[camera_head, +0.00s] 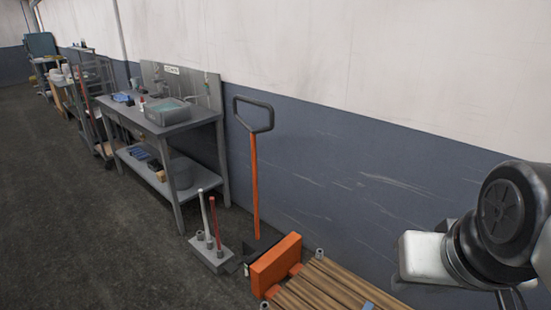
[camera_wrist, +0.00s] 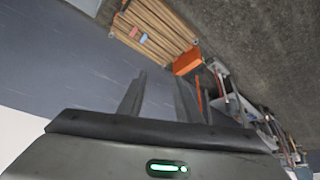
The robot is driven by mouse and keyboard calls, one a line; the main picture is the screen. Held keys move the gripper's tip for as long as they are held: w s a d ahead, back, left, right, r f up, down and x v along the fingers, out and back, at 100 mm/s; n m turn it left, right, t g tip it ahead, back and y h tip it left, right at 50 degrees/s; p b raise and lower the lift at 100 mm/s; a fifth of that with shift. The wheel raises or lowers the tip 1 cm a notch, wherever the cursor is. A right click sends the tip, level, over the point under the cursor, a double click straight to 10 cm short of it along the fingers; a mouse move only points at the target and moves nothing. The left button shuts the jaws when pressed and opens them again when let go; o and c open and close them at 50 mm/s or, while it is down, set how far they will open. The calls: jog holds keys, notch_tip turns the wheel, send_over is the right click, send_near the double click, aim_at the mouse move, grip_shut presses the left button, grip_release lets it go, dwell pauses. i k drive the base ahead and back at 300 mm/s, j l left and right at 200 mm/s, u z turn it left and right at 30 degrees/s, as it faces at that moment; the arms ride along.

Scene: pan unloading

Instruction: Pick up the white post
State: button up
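The white post (camera_head: 204,213) stands nearly upright in a grey block (camera_head: 209,258) on the floor in the head view. A red post (camera_head: 215,219) stands right beside it in the same block. My gripper (camera_wrist: 161,79) is open in the wrist view, with nothing between its two fingers. In the head view my arm is at the far right, well apart from the white post. In the wrist view I cannot clearly pick out the white post among the small things at the right.
A pallet jack with an orange shaft (camera_head: 255,187) and orange body (camera_head: 275,264) stands just right of the block, by a wooden pallet (camera_head: 330,288). A grey workbench (camera_head: 170,125) stands behind along the wall. Dark floor (camera_head: 90,240) is clear at left.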

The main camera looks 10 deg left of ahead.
aim_at(208, 240)
jog(key=u, duration=1.15)
jog(key=z, duration=1.35)
jog(key=u, duration=1.35)
jog(key=i+j, duration=0.3)
jog(key=i, duration=0.25)
jog(key=i+j, duration=0.25)
jog(key=i, duration=0.3)
jog(key=i+j+z, duration=0.1)
jog(key=i+j, duration=0.2)
jog(key=i, duration=0.2)
jog(key=i+j, duration=0.3)
jog(key=i, duration=0.25)
jog(key=i+j, duration=0.35)
jog(key=i, duration=0.2)
jog(key=i+j+z, duration=0.1)
jog(key=i+j, duration=0.2)
jog(key=i, duration=0.2)
